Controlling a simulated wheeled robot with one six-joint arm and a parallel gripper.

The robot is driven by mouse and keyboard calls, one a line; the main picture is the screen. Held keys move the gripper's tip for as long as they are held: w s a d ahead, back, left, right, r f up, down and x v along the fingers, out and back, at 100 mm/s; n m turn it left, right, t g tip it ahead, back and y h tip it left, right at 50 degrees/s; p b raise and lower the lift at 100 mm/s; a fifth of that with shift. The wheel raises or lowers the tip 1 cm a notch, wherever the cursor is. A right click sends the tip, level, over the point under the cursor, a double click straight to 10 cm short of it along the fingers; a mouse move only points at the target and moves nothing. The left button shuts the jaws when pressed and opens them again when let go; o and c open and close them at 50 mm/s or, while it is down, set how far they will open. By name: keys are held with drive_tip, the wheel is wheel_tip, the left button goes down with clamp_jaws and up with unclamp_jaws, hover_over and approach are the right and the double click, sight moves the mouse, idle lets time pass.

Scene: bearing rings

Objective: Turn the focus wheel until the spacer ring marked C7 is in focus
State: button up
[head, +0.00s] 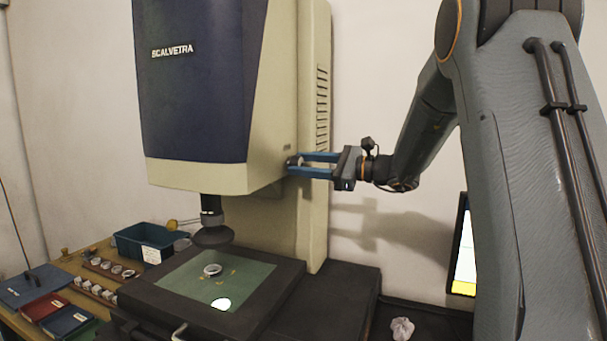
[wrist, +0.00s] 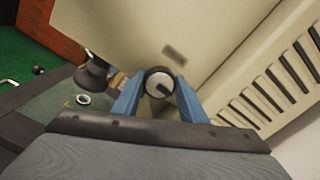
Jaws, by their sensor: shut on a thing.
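The focus wheel (wrist: 160,82) is a dark-rimmed knob with a pale face and a dark mark, on the right side of the cream and navy machine (head: 205,85). My gripper (head: 291,166) has its blue fingers on either side of the wheel and is shut on it. In the head view the fingers hide most of the wheel. A metal ring (head: 212,270) lies on the green stage plate (head: 172,283) below the dark lens (head: 213,236). The ring also shows in the wrist view (wrist: 83,99). I cannot read any C7 mark on it.
A lit screen (head: 465,250) stands at the right, its picture mostly cut off. A blue-green bin (head: 128,245), racks of small parts and coloured books (head: 68,321) lie on the bench at left. A crumpled white thing (head: 402,328) lies at the lower right.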

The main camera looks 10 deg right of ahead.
idle(0.4)
drive_tip(key=o, duration=1.1)
drive_tip(key=shift+c, duration=0.2)
drive_tip(key=b+v, duration=0.2)
drive_tip(key=v, duration=0.6)
drive_tip(key=shift+a, duration=0.1)
